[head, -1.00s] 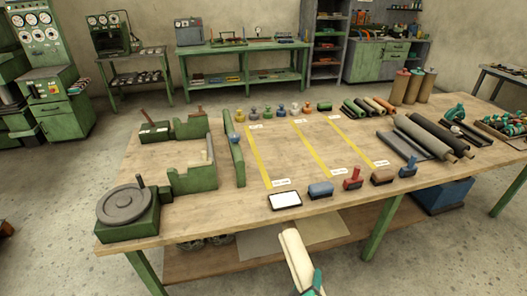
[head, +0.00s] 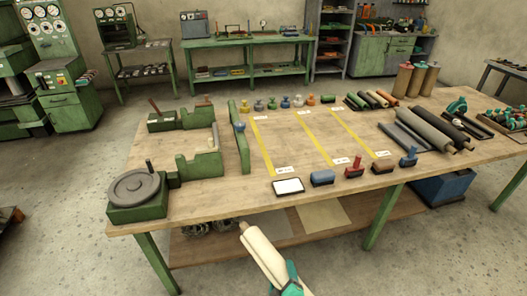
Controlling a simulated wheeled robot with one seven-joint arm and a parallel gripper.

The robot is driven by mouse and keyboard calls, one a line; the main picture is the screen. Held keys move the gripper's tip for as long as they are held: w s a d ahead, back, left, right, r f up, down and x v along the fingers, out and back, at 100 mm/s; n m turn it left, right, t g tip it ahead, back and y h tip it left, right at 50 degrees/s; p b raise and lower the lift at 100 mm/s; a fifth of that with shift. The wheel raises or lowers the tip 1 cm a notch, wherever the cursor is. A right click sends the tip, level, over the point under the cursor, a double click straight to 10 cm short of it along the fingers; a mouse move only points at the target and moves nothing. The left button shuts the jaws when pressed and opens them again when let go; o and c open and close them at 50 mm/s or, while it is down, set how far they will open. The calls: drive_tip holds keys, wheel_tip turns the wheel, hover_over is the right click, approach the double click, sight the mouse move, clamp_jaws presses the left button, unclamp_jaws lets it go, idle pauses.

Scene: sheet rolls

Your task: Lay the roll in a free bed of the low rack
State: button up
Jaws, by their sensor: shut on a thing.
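My gripper (head: 291,283), teal, is at the bottom edge of the head view, partly cut off. It is shut on a long cream roll (head: 263,251). The roll slants up to the left, with a small brown core end at its far tip, in front of the workbench's near edge. The low dark rack (head: 398,139) lies at the right of the bench top, well apart from the roll. A grey roll (head: 424,137) and a black roll (head: 449,131) lie there side by side. The dark strip left of the grey roll looks bare.
The wooden bench (head: 225,193) has green fixtures at left, including a round plate (head: 137,186). Stamps, including a red one (head: 355,167), line the near edge. The yellow-striped middle is mostly clear.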

drive_tip(key=s+a+f, duration=0.2)
drive_tip(key=a+f, duration=0.4)
drive_tip(key=f, duration=0.4)
drive_tip(key=shift+a, duration=0.35)
drive_tip(key=shift+s+a, duration=0.1)
drive_tip(key=shift+a, duration=0.05)
drive_tip(key=shift+d, duration=0.2)
drive_tip(key=shift+w+f, duration=0.1)
drive_tip(key=shift+w, duration=0.1)
drive_tip(key=shift+s+a, duration=0.1)
drive_tip(key=shift+s, duration=0.1)
idle(0.5)
idle(0.3)
